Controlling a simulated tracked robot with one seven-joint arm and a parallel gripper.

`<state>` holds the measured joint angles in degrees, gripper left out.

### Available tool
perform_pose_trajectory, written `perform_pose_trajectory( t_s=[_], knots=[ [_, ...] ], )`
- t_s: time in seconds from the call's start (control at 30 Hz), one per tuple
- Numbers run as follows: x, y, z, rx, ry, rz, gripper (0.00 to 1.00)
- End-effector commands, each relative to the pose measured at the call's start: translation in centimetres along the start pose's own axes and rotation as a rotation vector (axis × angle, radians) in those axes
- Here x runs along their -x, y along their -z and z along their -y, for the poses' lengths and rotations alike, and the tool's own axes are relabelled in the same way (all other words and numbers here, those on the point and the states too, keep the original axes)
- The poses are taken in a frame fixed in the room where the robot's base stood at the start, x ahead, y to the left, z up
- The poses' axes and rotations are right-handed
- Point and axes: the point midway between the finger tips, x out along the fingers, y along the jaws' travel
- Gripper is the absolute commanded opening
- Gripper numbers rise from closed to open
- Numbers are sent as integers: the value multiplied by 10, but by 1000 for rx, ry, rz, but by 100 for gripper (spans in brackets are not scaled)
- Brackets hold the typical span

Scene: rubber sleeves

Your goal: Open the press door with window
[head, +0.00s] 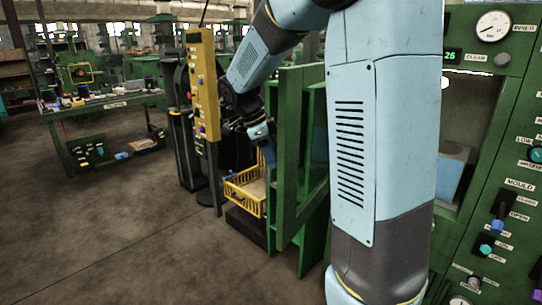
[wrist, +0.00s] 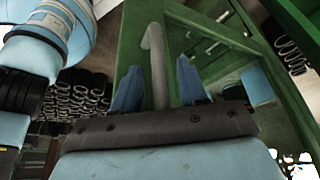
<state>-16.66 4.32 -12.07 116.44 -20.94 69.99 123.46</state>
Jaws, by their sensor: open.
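The press door (head: 283,190) is a green frame with a window opening. In the head view it stands out from the green press, swung open, partly behind my arm. My gripper (head: 264,134) is at the door's left side. In the wrist view my gripper (wrist: 158,66) has its two blue fingers apart, with the grey bar handle (wrist: 157,75) between them. I cannot tell whether either finger touches the handle. The green door frame (wrist: 205,22) also shows there. The press opening (head: 468,110) shows lit to the right of my arm.
A yellow control box (head: 204,85) on a post stands left of the door. A yellow basket (head: 245,190) sits low beside the door. A green workbench (head: 100,105) is farther left. The floor at front left is clear. Press controls (head: 500,205) line the right.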

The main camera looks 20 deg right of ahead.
Motion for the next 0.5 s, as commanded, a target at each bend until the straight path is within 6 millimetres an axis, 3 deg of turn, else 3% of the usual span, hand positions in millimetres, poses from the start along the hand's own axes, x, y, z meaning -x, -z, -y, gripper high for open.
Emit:
perform_pose_trajectory(
  t_s=[0.1, 0.5],
  knots=[
    [0, 0, 0, 0, 0, 0, 42],
    [0, 0, 0, 0, 0, 0, 4]
  ],
)
